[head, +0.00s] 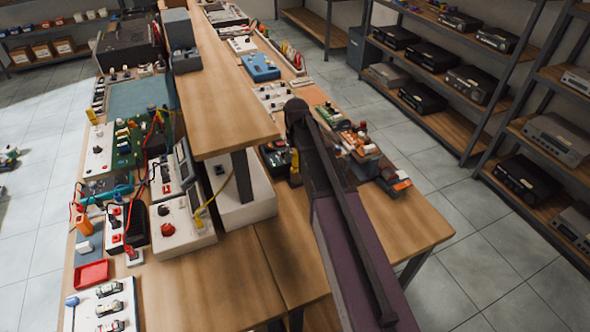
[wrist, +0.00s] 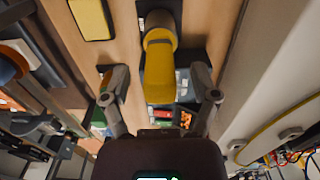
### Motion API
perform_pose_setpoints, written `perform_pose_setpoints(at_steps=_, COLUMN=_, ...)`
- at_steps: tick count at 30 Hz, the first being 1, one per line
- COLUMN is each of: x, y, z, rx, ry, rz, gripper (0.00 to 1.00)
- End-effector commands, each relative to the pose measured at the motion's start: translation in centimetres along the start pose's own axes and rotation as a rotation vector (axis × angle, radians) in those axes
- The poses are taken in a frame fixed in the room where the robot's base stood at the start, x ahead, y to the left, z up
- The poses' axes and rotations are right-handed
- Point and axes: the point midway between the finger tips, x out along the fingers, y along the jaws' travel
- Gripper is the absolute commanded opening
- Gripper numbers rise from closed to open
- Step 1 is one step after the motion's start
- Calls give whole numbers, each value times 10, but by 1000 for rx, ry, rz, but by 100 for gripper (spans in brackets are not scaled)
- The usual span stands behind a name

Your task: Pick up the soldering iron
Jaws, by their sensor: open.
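A thick yellow piece with a tan collar (wrist: 160,65) lies in the middle of the wrist view. It looks like the soldering iron's handle, but I cannot be sure. Its far end meets a dark block at the top of that view. My gripper (wrist: 160,78) is open, with one finger on each side of the yellow piece and a visible gap on both sides. I cannot tell how far above or below it the fingertips are. In the head view my arm hides most of this spot; a small yellow part (head: 295,161) shows beside it.
A wooden bench (head: 405,222) carries a raised shelf (head: 225,100) close to the left of my arm. Small electronic parts (head: 360,143) crowd the bench to the right. The bench front is partly bare.

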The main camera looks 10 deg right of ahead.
Motion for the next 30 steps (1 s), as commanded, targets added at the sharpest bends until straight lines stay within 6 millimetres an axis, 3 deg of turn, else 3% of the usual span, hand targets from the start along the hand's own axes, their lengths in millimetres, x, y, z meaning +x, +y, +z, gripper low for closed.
perform_pose_setpoints(at_steps=6, x=11, y=0, z=0, rx=0, ry=0, rz=0, gripper=77)
perform_pose_setpoints(at_steps=25, x=11, y=0, z=0, rx=0, ry=0, rz=0, gripper=77)
perform_pose_setpoints(at_steps=30, x=11, y=0, z=0, rx=0, ry=0, rz=0, gripper=27)
